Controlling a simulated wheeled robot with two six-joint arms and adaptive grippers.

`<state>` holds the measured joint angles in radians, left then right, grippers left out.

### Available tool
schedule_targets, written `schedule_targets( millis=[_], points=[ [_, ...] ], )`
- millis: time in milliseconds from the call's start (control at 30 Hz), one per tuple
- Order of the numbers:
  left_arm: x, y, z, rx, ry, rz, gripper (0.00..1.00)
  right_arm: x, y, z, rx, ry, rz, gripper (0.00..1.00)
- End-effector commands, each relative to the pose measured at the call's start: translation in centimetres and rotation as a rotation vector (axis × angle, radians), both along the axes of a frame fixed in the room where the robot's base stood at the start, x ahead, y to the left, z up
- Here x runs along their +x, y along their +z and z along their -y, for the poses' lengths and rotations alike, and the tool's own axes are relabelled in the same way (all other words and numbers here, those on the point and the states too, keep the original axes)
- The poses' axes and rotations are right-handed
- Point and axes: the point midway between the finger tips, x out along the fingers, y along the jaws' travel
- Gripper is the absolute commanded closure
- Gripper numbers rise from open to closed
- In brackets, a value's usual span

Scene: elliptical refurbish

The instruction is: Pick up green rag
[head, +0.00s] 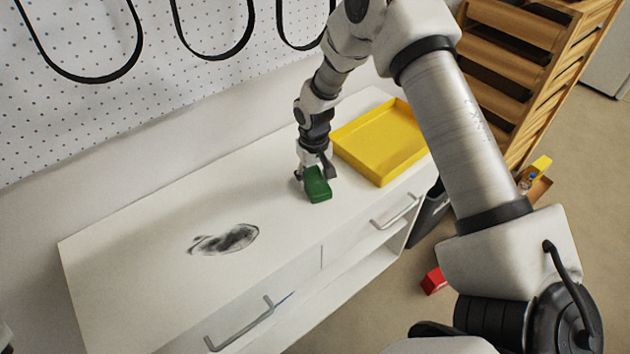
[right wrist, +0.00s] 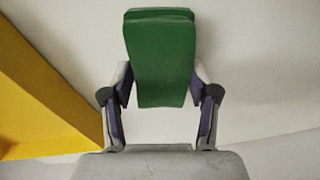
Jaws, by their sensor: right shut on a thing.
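The green rag (head: 317,186) is a folded block at the white worktop, left of the yellow tray. My right gripper (head: 314,174) is shut on it from above. In the right wrist view the green rag (right wrist: 160,62) sits between the two fingers of the right gripper (right wrist: 160,100), which touch its sides. I cannot tell whether the rag rests on the worktop or is slightly lifted. My left gripper is not in view.
A yellow tray (head: 383,141) lies right of the rag, close to the gripper. A dark smudge (head: 228,240) marks the white worktop (head: 130,265). Black belts hang on the pegboard (head: 90,120) behind. A red object (head: 433,281) lies on the floor. The worktop's left part is clear.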

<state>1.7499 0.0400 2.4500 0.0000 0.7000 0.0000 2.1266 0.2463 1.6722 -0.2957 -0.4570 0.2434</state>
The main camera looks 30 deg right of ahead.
Motion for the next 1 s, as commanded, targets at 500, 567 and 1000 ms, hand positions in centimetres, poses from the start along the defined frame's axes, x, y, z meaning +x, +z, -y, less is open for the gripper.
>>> schedule_targets(
  millis=[500,567,1000],
  points=[
    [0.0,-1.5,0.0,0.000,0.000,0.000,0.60,-0.6,3.4,0.0,0.000,0.000,-0.002,0.73],
    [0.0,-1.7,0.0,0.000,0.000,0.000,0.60,-1.9,3.4,-0.1,0.001,0.000,-0.004,0.73],
    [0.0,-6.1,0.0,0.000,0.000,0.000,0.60,-13.8,4.2,-0.8,0.005,0.001,0.001,0.73]
  ],
)
